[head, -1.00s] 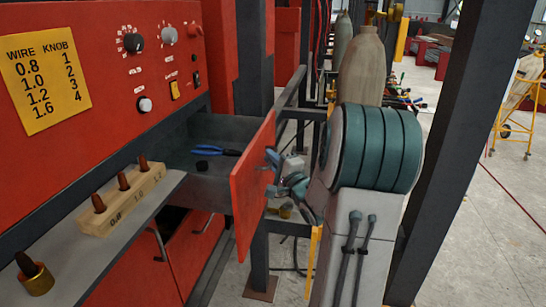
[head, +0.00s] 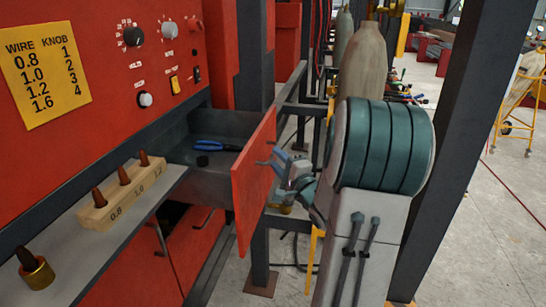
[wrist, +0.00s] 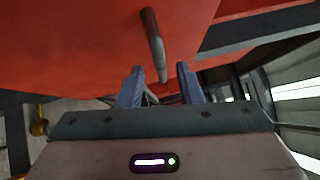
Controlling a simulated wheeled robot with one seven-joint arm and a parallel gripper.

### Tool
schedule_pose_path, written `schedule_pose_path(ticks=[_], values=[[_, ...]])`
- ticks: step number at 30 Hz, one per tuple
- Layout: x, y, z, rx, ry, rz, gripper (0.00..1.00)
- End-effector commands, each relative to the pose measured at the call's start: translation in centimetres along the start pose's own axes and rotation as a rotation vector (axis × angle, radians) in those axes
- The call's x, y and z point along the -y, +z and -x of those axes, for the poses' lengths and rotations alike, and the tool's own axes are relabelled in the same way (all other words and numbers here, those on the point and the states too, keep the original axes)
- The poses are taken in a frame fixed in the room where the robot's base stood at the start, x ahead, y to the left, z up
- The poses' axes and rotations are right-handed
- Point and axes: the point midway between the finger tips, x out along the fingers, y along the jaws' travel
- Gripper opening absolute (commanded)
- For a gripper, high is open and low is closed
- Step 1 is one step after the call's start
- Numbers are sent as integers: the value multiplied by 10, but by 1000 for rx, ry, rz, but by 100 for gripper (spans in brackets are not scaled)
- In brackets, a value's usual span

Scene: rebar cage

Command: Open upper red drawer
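The upper red drawer (head: 253,185) is pulled out of the red cabinet in the head view, with its grey inside showing. Blue pliers (head: 214,146) and a small dark round piece (head: 202,161) lie in it. My gripper (head: 272,158) is just outside the drawer front, on its right side. In the wrist view, the two blue-grey fingers (wrist: 160,75) are apart with no object clamped between them. The drawer's bar handle (wrist: 153,40) shows just beyond the fingertips, against the red front. The handle is hidden or unclear in the head view.
A shelf with a wooden block of several brown tips (head: 122,192) and a brass piece (head: 36,273) is at left. Lower red doors (head: 190,245) are beneath the drawer. A dark post (head: 450,130) stands right of my arm, and a gas cylinder (head: 362,65) behind it.

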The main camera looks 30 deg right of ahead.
Motion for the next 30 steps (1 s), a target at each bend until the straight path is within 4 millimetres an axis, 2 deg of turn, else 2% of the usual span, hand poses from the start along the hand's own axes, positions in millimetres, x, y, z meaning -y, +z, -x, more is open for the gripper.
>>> schedule_pose_path(ticks=[6, 13, 19, 30], values=[[-1, -1, 53, -4, 1, 0, 33], [-1, 0, 93, -2, 2, -1, 33], [-1, 0, 106, 1, 1, -2, 33], [-1, 0, 106, 2, 2, -2, 33]])
